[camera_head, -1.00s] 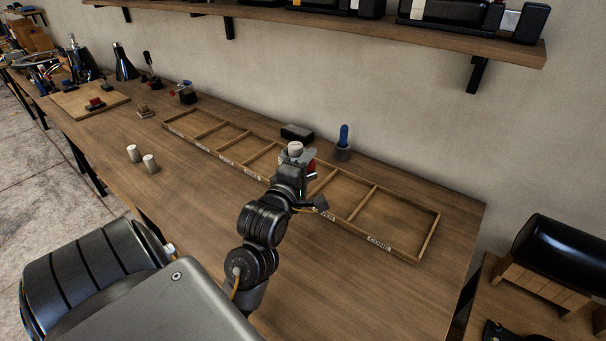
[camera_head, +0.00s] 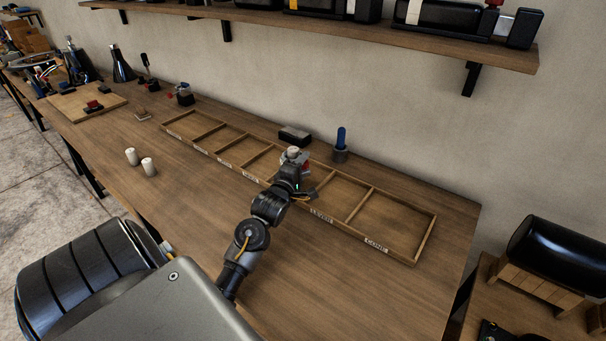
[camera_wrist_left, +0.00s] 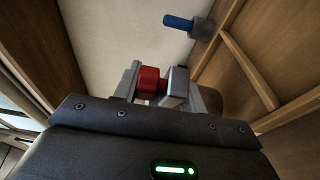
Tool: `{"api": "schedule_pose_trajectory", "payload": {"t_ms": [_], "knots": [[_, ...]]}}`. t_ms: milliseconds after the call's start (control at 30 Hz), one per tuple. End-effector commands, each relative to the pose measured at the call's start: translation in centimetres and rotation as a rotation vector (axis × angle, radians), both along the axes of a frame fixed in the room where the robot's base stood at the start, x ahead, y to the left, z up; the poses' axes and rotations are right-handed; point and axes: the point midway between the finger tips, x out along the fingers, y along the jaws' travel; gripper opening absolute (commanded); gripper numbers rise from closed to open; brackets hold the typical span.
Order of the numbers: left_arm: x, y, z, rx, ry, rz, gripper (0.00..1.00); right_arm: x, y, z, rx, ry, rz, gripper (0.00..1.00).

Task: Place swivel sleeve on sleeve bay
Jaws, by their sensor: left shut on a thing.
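A long wooden tray (camera_head: 430,238) with several compartments lies along the back of the bench. My left gripper (camera_head: 294,162) is over the middle of the tray, shut on a small part, which I take to be the swivel sleeve. In the left wrist view the sleeve (camera_wrist_left: 149,84) shows red and grey between the fingers. A pale round top (camera_head: 293,151) shows at the gripper in the head view. The gripper hides the tray area below. My right gripper is out of view.
A wall shelf (camera_head: 400,38) hangs above.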

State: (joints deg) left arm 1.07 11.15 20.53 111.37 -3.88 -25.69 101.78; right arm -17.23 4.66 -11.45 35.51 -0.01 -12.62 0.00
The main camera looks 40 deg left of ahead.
Motion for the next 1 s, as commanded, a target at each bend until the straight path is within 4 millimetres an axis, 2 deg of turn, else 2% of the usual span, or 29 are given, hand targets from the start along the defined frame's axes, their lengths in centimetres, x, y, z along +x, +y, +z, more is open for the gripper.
{"api": "schedule_pose_trajectory", "payload": {"t_ms": [167, 433, 867, 900, 1000], "knots": [[0.2, 0.2, -0.2, 0.001, -0.002, 0.000, 0.09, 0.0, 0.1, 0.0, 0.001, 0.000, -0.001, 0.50], [0.4, 0.5, -3.3, 0.000, -0.001, 0.001, 0.09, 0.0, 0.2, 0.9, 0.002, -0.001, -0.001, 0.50], [0.4, 0.4, -4.0, 0.001, -0.003, 0.000, 0.09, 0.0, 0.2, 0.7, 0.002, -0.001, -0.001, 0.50], [0.4, 0.4, -4.1, 0.000, 0.000, 0.000, 0.47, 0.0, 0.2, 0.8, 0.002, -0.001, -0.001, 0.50], [0.4, 0.4, -4.1, 0.000, 0.000, 0.000, 0.60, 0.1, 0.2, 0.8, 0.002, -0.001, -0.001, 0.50]]}}
